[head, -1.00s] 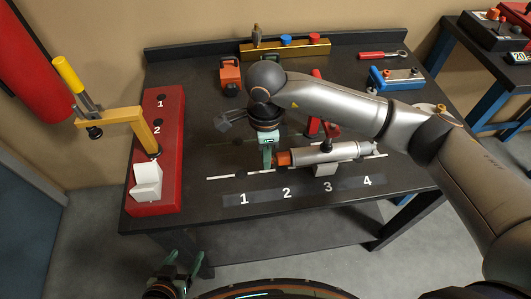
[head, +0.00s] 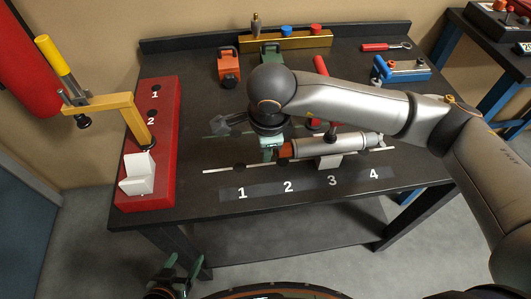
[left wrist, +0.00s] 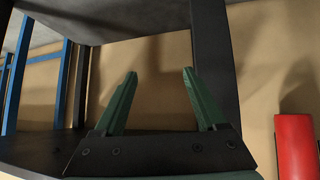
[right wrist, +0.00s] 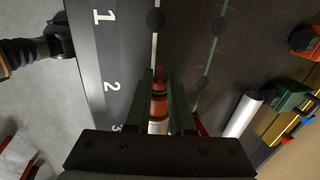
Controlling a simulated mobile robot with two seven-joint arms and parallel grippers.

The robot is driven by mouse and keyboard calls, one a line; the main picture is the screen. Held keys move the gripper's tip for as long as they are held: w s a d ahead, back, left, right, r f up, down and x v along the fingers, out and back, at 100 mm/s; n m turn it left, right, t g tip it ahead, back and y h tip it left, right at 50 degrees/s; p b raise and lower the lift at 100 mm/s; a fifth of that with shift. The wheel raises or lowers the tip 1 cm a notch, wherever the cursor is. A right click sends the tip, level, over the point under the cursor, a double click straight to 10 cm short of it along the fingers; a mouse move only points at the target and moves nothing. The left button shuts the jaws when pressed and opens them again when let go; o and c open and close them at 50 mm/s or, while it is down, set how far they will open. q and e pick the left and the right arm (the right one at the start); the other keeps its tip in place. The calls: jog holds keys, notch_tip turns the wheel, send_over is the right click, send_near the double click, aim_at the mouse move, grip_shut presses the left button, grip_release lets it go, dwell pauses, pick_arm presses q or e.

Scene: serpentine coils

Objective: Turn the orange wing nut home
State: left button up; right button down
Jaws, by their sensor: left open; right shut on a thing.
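The orange wing nut (head: 285,151) sits at the left end of a silver cylinder (head: 325,146), which lies along the table. In the right wrist view the orange piece (right wrist: 159,106) lies between the fingers, with the pale cylinder end just below it. My right gripper (head: 270,153) comes down at that end and is shut on the orange piece; the fingers (right wrist: 160,75) partly hide it. My left gripper (head: 181,272) is low in front of the table, away from the cylinder. It is open and empty in the left wrist view (left wrist: 160,74).
A red block (head: 152,188) with a yellow-handled toggle clamp (head: 105,105) and white bracket (head: 138,174) stands at the left. An orange clamp (head: 229,68), green clamp (head: 271,53), brass rack (head: 295,42) and blue fixture (head: 400,69) stand behind. The numbered front strip (head: 262,190) is clear.

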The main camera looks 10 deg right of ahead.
jog(key=t+b, duration=0.1)
jog(key=b, duration=0.1)
jog(key=t+b, duration=0.1)
jog(key=b, duration=0.2)
jog(key=f+t+b, duration=0.1)
jog(key=b, duration=0.2)
jog(key=shift+s, duration=0.3)
pick_arm(q)
notch_tip(320, 180, down, 8)
jog(key=w+d+b, duration=0.1)
jog(key=d+b, duration=0.2)
jog(key=shift+w+m+h, duration=0.25)
jog(key=shift+m+h, duration=0.05)
jog(key=shift+h, duration=0.1)
pick_arm(e)
jog(key=shift+s+r+t, duration=0.15)
jog(key=shift+r+t, duration=0.15)
jog(key=shift+t, duration=0.5)
jog(key=c, duration=0.8)
grip_release()
pick_arm(q)
jog(key=shift+a, duration=0.1)
pick_arm(e)
jog(key=shift+r, duration=0.1)
pick_arm(q)
jog(key=shift+r+p, duration=0.45)
jog(key=shift+p, duration=0.25)
pick_arm(e)
jog(key=shift+v, duration=6.25)
